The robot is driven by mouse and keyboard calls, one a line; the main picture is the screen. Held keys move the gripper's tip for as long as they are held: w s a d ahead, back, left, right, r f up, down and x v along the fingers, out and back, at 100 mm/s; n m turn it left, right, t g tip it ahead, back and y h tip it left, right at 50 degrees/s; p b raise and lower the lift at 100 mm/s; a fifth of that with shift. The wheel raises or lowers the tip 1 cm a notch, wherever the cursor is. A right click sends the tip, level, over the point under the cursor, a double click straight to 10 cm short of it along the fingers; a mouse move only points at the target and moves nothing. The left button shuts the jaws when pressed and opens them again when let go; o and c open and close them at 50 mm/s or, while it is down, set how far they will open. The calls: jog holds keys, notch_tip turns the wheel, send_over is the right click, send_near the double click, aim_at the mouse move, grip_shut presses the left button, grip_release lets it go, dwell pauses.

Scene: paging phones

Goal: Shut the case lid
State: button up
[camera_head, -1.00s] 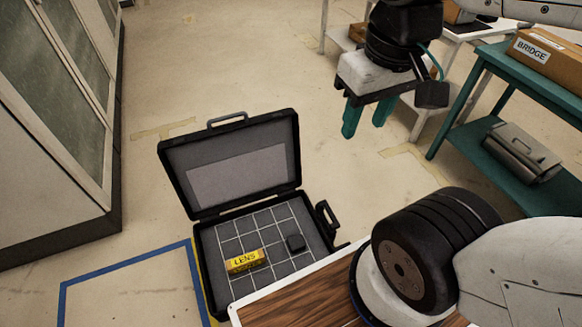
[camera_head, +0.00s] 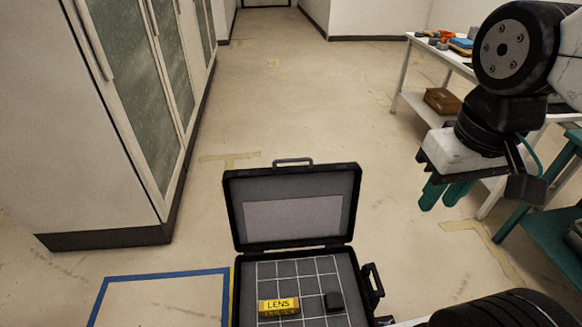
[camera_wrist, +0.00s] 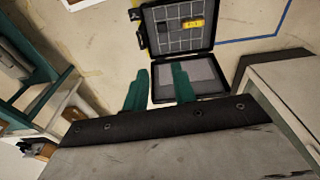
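The black case stands open on the floor in the head view, with its grey-lined lid (camera_head: 291,214) raised and leaning back. In the wrist view, the fingers (camera_wrist: 158,88) appear over the lid (camera_wrist: 207,72), and the base (camera_wrist: 210,40) lies beyond.
A blue tape outline (camera_head: 165,279) marks the floor left of the case. Tall cabinets (camera_head: 100,120) stand at the left. A white table (camera_head: 446,51) with items and a teal shelf (camera_head: 555,226) stand at the right. Floor behind the case is clear.

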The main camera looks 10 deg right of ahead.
jog(key=shift+w+f, duration=0.1)
jog(key=shift+f, duration=0.15)
grip_shut()
jog(key=w+f+g, duration=0.2)
jog(key=w+f, duration=0.3)
jog(key=w, duration=0.9)
jog(key=w+f+g, duration=0.1)
jog(key=w+f, duration=0.4)
jog(key=w, duration=0.8)
jog(key=w+a+f+m+t+h, duration=0.1)
jog(key=w+f+t, duration=0.1)
jog(key=w+f, duration=1.05)
jog(key=w+a+f+m+t, duration=0.1)
jog(key=w+f, duration=0.9)
jog(key=w, duration=0.5)
jog(key=w+r+t, duration=0.3)
jog(key=w, duration=0.5)
jog(key=shift+m, duration=0.5)
jog(key=shift+s+a+f, duration=0.1)
jog(key=shift+s+f, duration=0.05)
jog(key=shift+f, duration=4.8)
